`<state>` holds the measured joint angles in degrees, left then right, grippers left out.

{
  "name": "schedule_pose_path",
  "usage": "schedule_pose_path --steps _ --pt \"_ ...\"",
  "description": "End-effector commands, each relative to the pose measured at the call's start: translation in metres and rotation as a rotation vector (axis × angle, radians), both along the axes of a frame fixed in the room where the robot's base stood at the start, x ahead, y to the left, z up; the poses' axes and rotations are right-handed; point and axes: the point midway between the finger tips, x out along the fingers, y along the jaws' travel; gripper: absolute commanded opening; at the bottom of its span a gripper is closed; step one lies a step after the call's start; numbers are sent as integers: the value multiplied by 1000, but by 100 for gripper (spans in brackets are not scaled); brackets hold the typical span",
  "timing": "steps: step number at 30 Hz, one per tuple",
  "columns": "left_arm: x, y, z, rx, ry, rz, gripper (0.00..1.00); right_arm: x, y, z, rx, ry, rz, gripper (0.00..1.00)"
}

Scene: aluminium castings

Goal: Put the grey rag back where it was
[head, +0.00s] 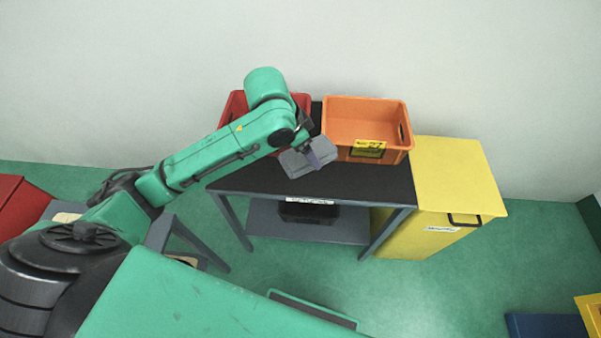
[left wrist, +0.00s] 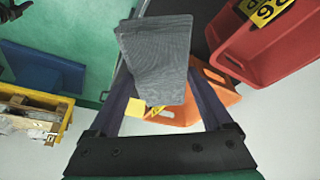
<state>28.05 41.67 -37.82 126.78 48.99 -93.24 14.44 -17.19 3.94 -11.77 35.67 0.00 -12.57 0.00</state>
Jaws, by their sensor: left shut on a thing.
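The grey rag (head: 306,158) is a folded cloth held in my left gripper (head: 313,150) above the black top of the table (head: 378,185). In the left wrist view the rag (left wrist: 157,60) lies between the two fingers of my left gripper (left wrist: 160,95), which are shut on it. The rag hangs in front of the orange crate (head: 337,122) in the head view, to the left of its label. My right gripper is in neither view.
A red crate (head: 236,108) stands at the back left of the table, partly behind my arm. A yellow cabinet (head: 455,175) stands to the right. A dark box (head: 308,213) sits on the lower shelf (head: 262,222). The table's front right is clear.

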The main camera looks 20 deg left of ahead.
Motion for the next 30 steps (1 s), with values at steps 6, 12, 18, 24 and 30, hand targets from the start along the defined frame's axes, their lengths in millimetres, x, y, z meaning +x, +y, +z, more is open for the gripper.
schedule_pose_path --steps 6,12,18,24,30 --pt "22 3 43 -16 -9 -207 32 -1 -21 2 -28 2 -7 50" --pt "20 2 -2 -20 1 -220 32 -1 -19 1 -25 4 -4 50" --pt "19 2 -69 -19 -1 -220 32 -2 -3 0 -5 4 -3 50" --pt "21 1 -111 -20 -7 -220 32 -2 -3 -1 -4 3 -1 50" --pt "20 1 -149 -20 -5 -220 32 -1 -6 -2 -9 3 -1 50"
